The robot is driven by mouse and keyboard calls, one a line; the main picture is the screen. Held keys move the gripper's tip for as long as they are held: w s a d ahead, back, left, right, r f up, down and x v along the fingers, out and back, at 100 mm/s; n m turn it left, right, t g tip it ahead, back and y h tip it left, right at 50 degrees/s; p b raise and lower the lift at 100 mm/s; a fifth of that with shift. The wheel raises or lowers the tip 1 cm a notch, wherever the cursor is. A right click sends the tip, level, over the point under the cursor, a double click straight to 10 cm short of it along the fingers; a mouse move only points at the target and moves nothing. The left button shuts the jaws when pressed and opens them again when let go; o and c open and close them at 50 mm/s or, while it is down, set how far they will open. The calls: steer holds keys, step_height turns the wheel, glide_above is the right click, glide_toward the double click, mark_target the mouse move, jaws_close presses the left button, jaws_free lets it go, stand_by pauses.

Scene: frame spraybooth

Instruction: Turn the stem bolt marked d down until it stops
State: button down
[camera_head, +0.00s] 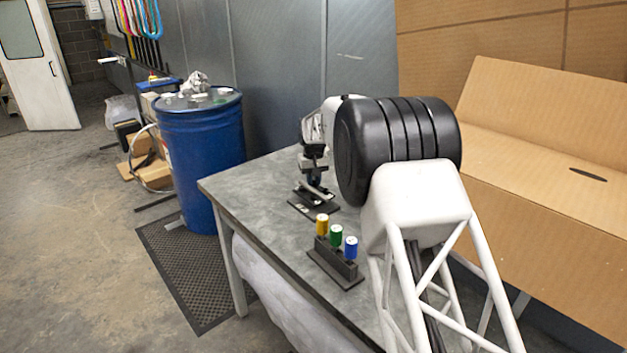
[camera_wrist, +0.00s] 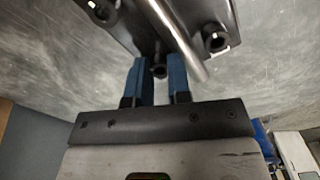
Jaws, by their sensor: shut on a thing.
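A dark fixture plate (camera_head: 305,208) lies on the grey table, with a silver bar (camera_head: 318,189) above it. In the wrist view the silver bar (camera_wrist: 178,38) runs diagonally across the plate (camera_wrist: 128,30), beside round dark bolt heads, one at the right (camera_wrist: 215,39) and one at the upper left (camera_wrist: 102,9). My gripper (camera_head: 316,181) points down at this fixture. In the wrist view my gripper (camera_wrist: 158,66) has its blue fingers shut on a small dark bolt (camera_wrist: 159,72) between them. No letter marks are readable, so I cannot tell which bolt it is.
A black rack (camera_head: 336,264) holding yellow (camera_head: 322,224), green (camera_head: 336,235) and blue (camera_head: 350,247) cylinders stands on the table (camera_head: 262,205) nearer the camera. A blue drum (camera_head: 202,160) stands beyond the table's left end. A cardboard box (camera_head: 545,190) is at right.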

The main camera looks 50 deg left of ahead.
mark_target(314, 184)
steer(key=m, duration=0.7)
stand_by(0.4)
steer(key=c, duration=1.1)
jaws_free()
steer(key=shift+o, duration=0.2)
steer(key=shift+r, duration=0.15)
steer(key=shift+r, duration=3.75)
